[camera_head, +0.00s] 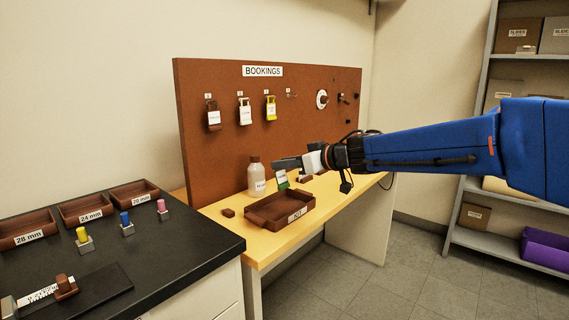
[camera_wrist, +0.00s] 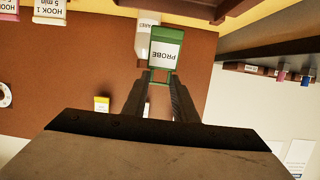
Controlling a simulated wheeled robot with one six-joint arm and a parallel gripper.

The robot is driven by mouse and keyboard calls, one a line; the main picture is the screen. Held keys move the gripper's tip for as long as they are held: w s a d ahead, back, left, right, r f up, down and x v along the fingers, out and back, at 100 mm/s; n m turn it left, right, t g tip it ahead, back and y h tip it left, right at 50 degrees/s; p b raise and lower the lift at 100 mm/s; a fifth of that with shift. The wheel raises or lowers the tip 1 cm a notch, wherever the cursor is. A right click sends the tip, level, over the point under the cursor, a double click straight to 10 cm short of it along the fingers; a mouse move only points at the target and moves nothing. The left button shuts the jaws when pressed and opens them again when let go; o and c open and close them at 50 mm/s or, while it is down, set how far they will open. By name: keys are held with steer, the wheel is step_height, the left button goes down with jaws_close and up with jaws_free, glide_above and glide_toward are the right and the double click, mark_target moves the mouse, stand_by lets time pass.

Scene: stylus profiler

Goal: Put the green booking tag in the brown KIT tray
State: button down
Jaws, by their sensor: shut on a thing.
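The green booking tag (camera_wrist: 164,50), with a white label reading PROBE, is between the fingertips of my gripper (camera_wrist: 160,84) in the wrist view. My gripper is shut on it. In the head view my gripper (camera_head: 281,164) reaches in from the right, and the tag (camera_head: 282,180) hangs below its tips. The brown KIT tray (camera_head: 264,220) stands on the yellow table, below and slightly left of the tag. The tag is above the tray's back right side, apart from it. The tray floor looks empty as far as it shows.
A clear bottle (camera_head: 255,178) stands behind the tray, and a small brown block (camera_head: 228,212) lies to its left. The brown BOOKINGS board (camera_head: 225,155) rises behind, with several tags on hooks. A black counter (camera_head: 170,262) with trays and coloured pegs is at left.

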mark_target(286, 186)
steer(key=shift+f, duration=3.65)
steer(key=c, duration=1.4)
jaws_free()
steer(key=shift+o, duration=0.2)
steer(key=shift+d+r, duration=0.1)
steer(key=shift+c, duration=0.4)
steer(key=s+d+r, duration=0.3)
steer(key=d+r, duration=0.1)
steer(key=shift+s+d+r, duration=0.2)
steer(key=shift+r, duration=0.1)
steer(key=v, duration=1.7)
steer(key=shift+s, duration=0.15)
